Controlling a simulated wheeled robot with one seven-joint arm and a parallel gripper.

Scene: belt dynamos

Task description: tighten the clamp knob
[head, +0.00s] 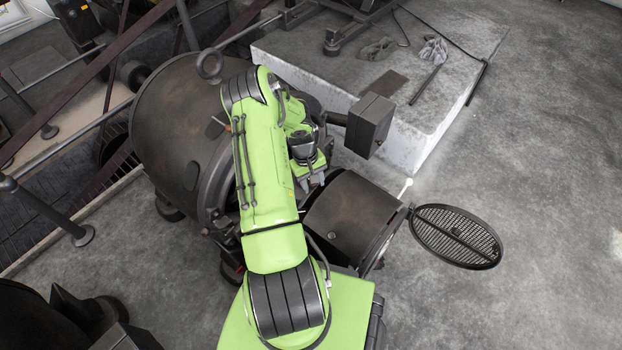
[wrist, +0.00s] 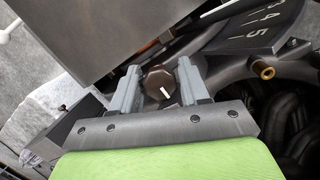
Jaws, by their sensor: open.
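The clamp knob (wrist: 156,84) is dark brown and faceted, with a white mark on its face, in the middle of the wrist view. My gripper (wrist: 160,77) is open, with one grey finger on each side of the knob. Small gaps show between the fingers and the knob; I cannot tell how deep the fingers reach around it. In the head view my gripper (head: 312,184) is low over the dynamo (head: 180,125), beside its dark cylindrical end. The knob is hidden there behind my arm.
A numbered scale plate (wrist: 262,30) and brass fitting (wrist: 262,69) lie right of the knob. An open round grille (head: 455,236) sticks out at right.

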